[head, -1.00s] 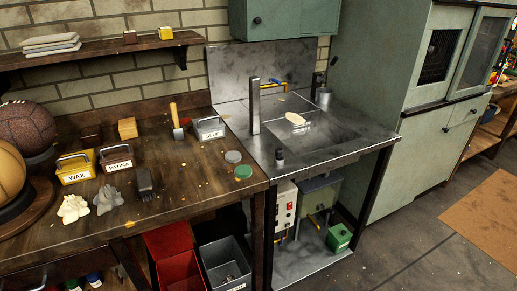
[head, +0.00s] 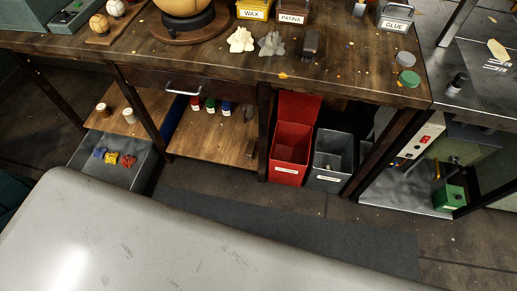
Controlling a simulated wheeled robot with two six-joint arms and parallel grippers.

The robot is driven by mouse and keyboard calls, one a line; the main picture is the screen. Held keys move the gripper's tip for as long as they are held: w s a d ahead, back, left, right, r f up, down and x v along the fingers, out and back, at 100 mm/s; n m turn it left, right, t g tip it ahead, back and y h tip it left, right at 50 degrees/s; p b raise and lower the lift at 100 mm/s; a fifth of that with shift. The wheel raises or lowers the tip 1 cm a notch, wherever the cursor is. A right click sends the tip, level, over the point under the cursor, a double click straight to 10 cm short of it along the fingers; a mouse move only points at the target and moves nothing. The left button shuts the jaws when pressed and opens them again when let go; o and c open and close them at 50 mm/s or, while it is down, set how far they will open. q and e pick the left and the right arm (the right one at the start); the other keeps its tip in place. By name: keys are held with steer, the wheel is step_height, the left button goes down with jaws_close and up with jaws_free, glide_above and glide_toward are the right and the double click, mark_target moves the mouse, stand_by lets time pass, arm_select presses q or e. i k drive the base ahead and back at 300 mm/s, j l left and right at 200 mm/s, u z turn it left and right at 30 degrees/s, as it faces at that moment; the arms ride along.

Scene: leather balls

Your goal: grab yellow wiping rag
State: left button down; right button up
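Small folded-looking pieces in blue, yellow and red lie side by side in a grey open bin (head: 80,178) under the bench at the left. The middle one is yellow (head: 111,158); it may be the yellow wiping rag, but it is too small to be sure. On the bench top lie a crumpled cream-coloured cloth-like lump (head: 241,40) and a similar grey one (head: 271,43) beside it. Neither of my grippers is in view.
The wooden bench (head: 190,57) has a lower shelf (head: 215,140) with small bottles. A red bin (head: 291,150) and a grey bin (head: 331,175) stand on the floor under it. A pale, scratched surface fills the lower left; I cannot tell what it is.

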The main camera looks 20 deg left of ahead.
mark_target(112, 157)
steer(key=u, duration=2.1)
steer(key=i+j, duration=0.35)
steer(key=i, duration=0.15)
steer(key=i+j, duration=0.35)
steer(key=i, duration=0.15)
